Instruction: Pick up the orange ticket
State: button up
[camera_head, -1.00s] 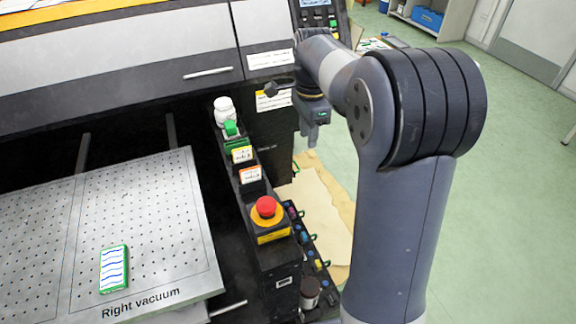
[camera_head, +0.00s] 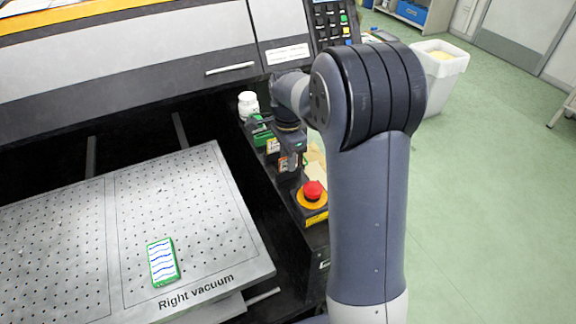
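My gripper points down at the ticket's place. Its fingers are small and dark here, so I cannot tell whether they are open, or whether they touch the ticket.
The red stop button (camera_head: 314,190) on its yellow base is close in front. A white bottle (camera_head: 248,104) and a green item (camera_head: 259,132) stand farther back. The perforated vacuum table (camera_head: 205,215) on the left bears a green-edged block (camera_head: 162,262). A white bin (camera_head: 440,75) stands right.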

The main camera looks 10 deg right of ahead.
grip_shut()
dwell(0.3)
notch_tip(320, 180, up, 10)
jog(key=shift+f, duration=0.1)
dwell(0.3)
